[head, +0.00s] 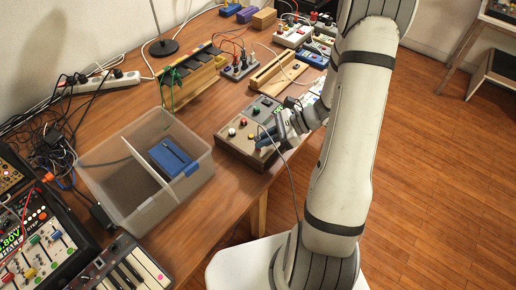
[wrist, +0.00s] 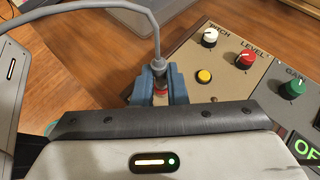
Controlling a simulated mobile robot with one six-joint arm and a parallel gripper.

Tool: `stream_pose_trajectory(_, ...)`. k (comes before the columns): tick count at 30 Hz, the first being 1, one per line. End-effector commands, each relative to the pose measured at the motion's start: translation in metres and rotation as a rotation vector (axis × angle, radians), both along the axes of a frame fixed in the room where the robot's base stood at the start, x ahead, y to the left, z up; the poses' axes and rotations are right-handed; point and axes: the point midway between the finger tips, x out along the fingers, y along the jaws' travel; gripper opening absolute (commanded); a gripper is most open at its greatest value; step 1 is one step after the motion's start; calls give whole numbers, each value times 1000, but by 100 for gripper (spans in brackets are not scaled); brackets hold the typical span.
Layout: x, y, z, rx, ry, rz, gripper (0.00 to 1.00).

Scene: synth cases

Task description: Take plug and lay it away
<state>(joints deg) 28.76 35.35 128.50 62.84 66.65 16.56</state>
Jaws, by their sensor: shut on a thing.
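A grey cable (wrist: 128,6) arches up from the plug and away to the left. The plug's lower end is hidden between the fingers, and I cannot tell whether it touches anything. In the head view the plug cannot be made out.
A clear divided bin (head: 148,208) stands to the left, with a blue case (head: 174,158) in its right compartment; the left compartment looks empty. The control box (head: 232,135) has coloured knobs. A keyboard (head: 128,272) and mixer (head: 40,240) lie at front left. A power strip (head: 105,84) stands behind.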

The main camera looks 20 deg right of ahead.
Motion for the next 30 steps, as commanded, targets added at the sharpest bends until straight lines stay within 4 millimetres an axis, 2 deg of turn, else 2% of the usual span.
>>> stream_pose_trajectory(30, 0, 0, 32, 0, 0, 1, 0)
